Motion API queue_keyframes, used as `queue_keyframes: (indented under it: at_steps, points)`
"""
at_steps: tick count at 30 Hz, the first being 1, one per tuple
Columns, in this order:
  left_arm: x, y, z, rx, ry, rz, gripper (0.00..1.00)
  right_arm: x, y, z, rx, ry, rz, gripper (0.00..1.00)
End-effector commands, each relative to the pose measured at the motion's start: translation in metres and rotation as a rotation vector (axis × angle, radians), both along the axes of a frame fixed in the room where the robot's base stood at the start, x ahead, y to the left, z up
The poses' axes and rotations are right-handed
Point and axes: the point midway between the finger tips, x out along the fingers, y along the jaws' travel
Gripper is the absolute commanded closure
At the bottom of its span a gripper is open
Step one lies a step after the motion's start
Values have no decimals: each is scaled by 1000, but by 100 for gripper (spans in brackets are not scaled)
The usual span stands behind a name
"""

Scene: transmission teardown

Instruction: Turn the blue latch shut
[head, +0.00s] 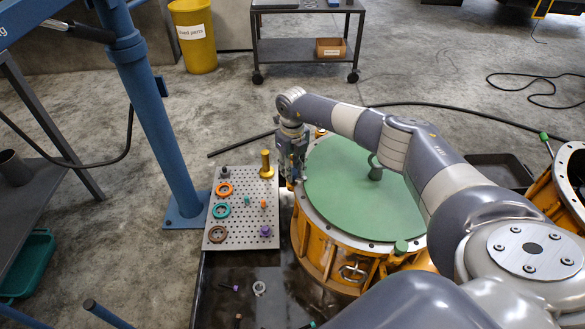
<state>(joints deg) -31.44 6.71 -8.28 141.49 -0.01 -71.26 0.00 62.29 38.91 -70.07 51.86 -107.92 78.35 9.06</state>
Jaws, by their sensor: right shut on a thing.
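My right gripper (291,178) points down at the left rim of the large orange housing (317,250), which has a flat green cover (345,195). It is shut on a small part at that rim, which I take to be the blue latch. A bit of blue (292,168) shows between the fingers. The gripper hides most of the latch, so its turn angle cannot be read. My left gripper is not in view.
A perforated board (240,222) left of the housing holds coloured rings, pegs and a yellow post (266,165). A blue post (155,110) stands further left. A dark tray (220,290) with loose small parts lies in front. A cart (305,50) stands behind.

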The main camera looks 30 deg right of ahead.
Motion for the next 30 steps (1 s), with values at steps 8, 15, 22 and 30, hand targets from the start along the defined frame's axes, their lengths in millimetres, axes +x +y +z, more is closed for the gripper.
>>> queue_keyframes:
  at_steps: [8,15,22,30]
  points:
    - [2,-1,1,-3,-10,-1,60,0,0,0,0,0,150,97]
    - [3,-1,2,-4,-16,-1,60,0,0,0,0,-1,207,97]
    - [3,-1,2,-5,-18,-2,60,0,0,0,-1,-1,218,97]
    - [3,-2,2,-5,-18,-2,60,0,0,0,-1,-1,217,64]
